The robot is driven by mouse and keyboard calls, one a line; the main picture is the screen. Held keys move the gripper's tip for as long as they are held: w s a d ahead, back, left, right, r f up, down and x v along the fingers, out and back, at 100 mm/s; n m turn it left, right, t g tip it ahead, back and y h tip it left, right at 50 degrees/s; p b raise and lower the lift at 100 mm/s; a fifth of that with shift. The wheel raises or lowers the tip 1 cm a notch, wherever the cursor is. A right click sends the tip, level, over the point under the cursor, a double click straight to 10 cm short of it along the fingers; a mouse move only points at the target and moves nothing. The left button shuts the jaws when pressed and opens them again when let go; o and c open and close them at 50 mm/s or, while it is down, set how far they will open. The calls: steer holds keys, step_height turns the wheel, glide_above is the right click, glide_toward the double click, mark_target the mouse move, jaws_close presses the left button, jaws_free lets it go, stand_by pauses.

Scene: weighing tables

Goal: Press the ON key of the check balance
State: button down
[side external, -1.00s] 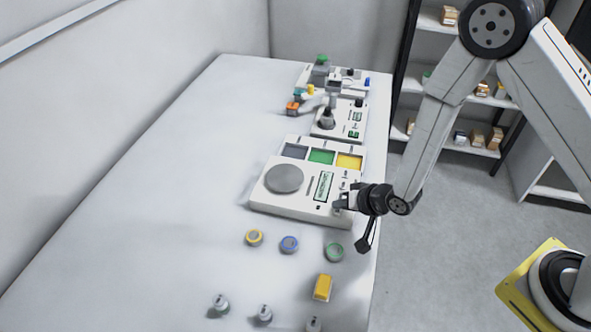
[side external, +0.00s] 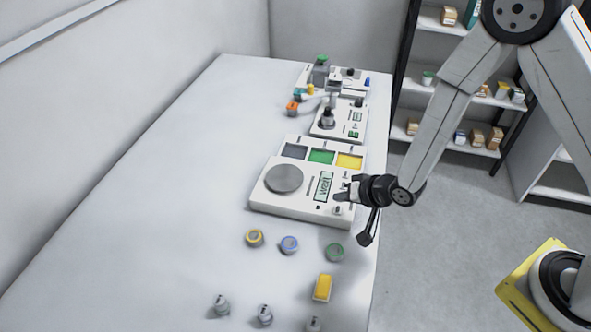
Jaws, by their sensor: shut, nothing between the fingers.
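A white balance (side external: 268,205) with a round grey pan (side external: 284,179) and a green-lit display (side external: 324,186) stands mid-table. The display shows large dark characters that look like "WAIT". Small keys lie to the right of the display; their labels are too small to read. My gripper (side external: 343,195) is shut and empty over the balance's right front part, close to the keys. I cannot tell whether it touches a key.
Grey, green and yellow trays line the balance's back. Behind it stands another white instrument (side external: 341,122) with a dark knob. The table's left side is clear.

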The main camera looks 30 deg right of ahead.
steer(key=shift+r, duration=1.65)
steer(key=shift+r, duration=0.1)
steer(key=s+d+r+n+g+h, duration=0.3)
steer(key=s+d+r+g, duration=0.3)
steer(key=s+d+r, duration=0.3)
steer(key=s+d+n, duration=0.1)
steer(key=s+d, duration=0.2)
steer(key=s, duration=0.1)
steer(key=shift+r+n, duration=0.35)
steer(key=shift+n, duration=0.05)
